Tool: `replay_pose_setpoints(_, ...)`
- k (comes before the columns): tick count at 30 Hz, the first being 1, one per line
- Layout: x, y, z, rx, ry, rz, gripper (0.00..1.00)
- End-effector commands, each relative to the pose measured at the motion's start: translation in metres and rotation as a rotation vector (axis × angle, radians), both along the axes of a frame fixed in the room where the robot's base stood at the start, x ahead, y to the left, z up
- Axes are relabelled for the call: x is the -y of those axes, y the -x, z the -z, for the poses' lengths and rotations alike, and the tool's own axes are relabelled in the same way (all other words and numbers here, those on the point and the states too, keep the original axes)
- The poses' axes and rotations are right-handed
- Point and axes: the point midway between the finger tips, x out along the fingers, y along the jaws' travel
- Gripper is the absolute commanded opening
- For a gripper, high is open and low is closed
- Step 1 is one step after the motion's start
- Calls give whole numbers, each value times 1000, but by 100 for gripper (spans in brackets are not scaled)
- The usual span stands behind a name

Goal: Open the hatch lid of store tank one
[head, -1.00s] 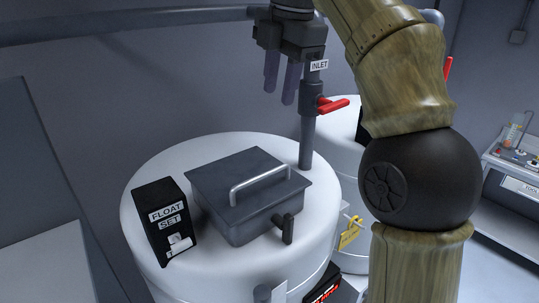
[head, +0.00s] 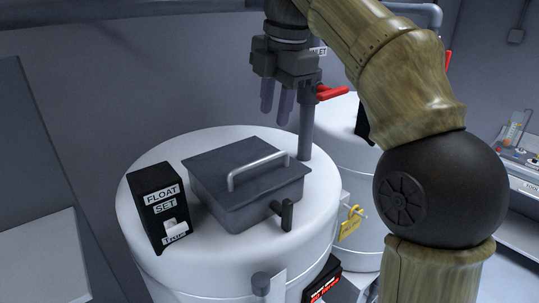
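The dark grey square hatch lid (head: 222,167) lies closed on top of the front white tank (head: 160,262). A light bar handle (head: 257,168) stands across the lid. A dark latch lever (head: 286,215) sticks up at the hatch's front right side. I see no number on the tank that I can read. My gripper (head: 276,110) hangs above and behind the lid, fingers pointing down. Its two purplish fingers are apart with nothing between them. It is clear of the handle.
A black FLOAT SET box (head: 160,205) stands left of the hatch. Behind my gripper is the inlet pipe (head: 307,135) with a red valve lever (head: 331,92). A tool bench (head: 520,160) is at far right.

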Motion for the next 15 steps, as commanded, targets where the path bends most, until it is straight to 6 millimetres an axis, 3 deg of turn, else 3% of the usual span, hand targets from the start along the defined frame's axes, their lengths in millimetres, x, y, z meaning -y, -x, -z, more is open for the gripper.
replay_pose_setpoints(15,-6,-10,68,-3,1,2,33)
